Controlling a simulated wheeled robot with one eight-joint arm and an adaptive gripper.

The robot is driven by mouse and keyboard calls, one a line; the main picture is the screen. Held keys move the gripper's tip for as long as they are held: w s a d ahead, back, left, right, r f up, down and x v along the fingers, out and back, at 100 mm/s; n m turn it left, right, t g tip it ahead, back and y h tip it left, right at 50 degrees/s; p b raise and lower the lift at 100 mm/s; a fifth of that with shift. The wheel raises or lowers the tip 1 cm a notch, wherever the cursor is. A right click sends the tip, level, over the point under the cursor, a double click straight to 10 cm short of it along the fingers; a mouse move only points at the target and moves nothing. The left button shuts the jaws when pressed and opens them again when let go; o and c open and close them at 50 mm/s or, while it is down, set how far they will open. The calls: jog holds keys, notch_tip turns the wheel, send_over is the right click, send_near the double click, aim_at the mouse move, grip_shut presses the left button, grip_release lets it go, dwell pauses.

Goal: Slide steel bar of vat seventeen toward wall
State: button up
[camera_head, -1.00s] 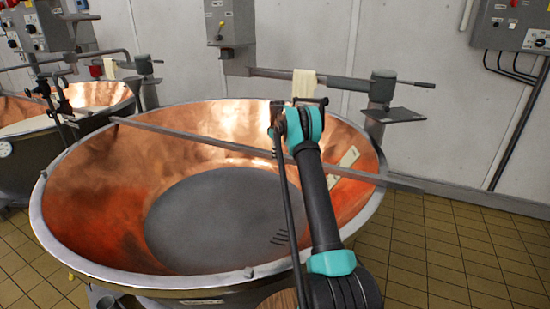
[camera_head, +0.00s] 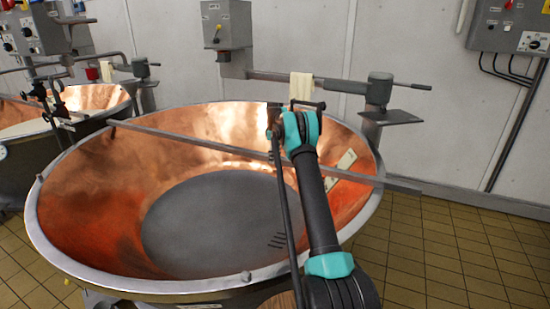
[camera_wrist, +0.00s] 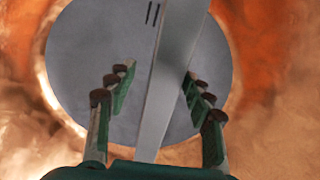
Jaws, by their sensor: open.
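A large copper vat (camera_head: 95,195) with a steel rim and a grey round bottom fills the middle of the head view. A long steel bar (camera_head: 185,139) lies across its top, from the far left rim to beyond the right rim. In the wrist view the bar (camera_wrist: 172,75) runs between the fingers of my gripper (camera_wrist: 158,78). The fingers are open, one set on each side of the bar, with gaps showing. In the head view my arm crosses in front of the bar and hides part of it. I cannot read a vat number.
The grey wall (camera_head: 400,40) stands behind the vat. A swing arm (camera_head: 330,82) with a pale cloth (camera_head: 302,86) reaches along the vat's far side to a small shelf (camera_head: 390,118). Another vat (camera_head: 95,98) stands at the left. Tiled floor (camera_head: 430,250) is clear at the right.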

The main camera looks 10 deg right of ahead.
notch_tip(320, 180, up, 12)
dwell(0.5)
jog(key=s+a+r+m+t, duration=0.1)
jog(key=s+a+r+m, duration=0.15)
jog(key=s, duration=1.05)
jog(key=s+a+r+m+t, duration=0.1)
jog(key=s+r+m, duration=0.15)
jog(key=s, duration=1.05)
jog(key=s+f+m, duration=0.2)
jog(key=s+f, duration=0.2)
jog(key=s, duration=0.7)
jog(key=s+a+f+m+t, duration=0.1)
jog(key=s+f, duration=0.4)
jog(key=s, duration=0.6)
jog(key=s+a+f+m+t, duration=0.1)
jog(key=s+f, duration=0.3)
jog(key=s, duration=0.8)
jog(key=shift+s+f+m, duration=0.1)
jog(key=shift+f+m, duration=0.25)
jog(key=shift+m, duration=0.55)
